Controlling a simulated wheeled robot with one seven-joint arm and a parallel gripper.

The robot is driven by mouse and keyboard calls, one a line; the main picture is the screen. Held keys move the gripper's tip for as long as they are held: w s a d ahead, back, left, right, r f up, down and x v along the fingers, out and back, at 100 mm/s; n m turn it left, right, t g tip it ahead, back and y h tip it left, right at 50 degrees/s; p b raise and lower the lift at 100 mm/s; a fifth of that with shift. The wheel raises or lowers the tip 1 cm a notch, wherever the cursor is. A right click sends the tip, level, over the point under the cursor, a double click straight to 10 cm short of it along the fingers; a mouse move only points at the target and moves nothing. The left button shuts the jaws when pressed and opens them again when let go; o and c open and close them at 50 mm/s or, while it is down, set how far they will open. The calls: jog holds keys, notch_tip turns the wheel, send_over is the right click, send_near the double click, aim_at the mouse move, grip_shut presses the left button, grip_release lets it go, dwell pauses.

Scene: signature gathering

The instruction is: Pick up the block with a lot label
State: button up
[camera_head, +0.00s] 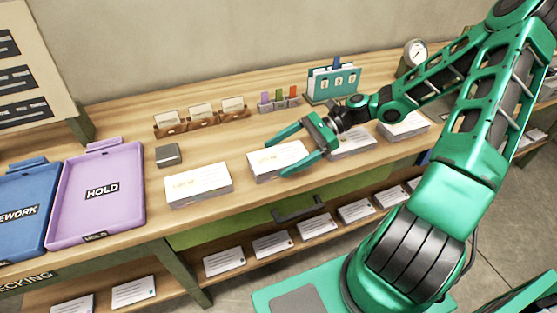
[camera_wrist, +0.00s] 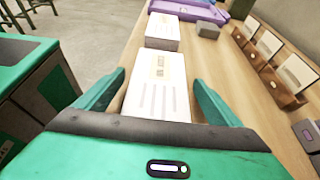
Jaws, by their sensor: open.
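Several white paper-like blocks with printed tops lie in a row along the front of the wooden table. The leftmost white block (camera_head: 198,184) has orange lettering that looks like a lot label; it also shows farther off in the wrist view (camera_wrist: 162,32). The second white block (camera_head: 277,160) also carries lettering. My gripper (camera_head: 297,152) is open, its teal fingers over this second block. In the wrist view the block (camera_wrist: 158,85) lies between the fingers (camera_wrist: 158,100), with lettering too small to read surely. I cannot tell whether the fingers touch it. More white blocks (camera_head: 352,143) lie to the right.
A purple HOLD tray (camera_head: 128,211) and a blue tray (camera_head: 22,222) stand at the left. A small grey block (camera_head: 168,156), a wooden card holder (camera_head: 203,124) and a teal stand (camera_head: 318,88) are behind the row. A lower shelf holds cards.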

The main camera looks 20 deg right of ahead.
jog(key=shift+a+f, duration=0.25)
jog(key=shift+a, duration=0.45)
jog(key=c, duration=1.4)
jog(key=shift+r, duration=0.1)
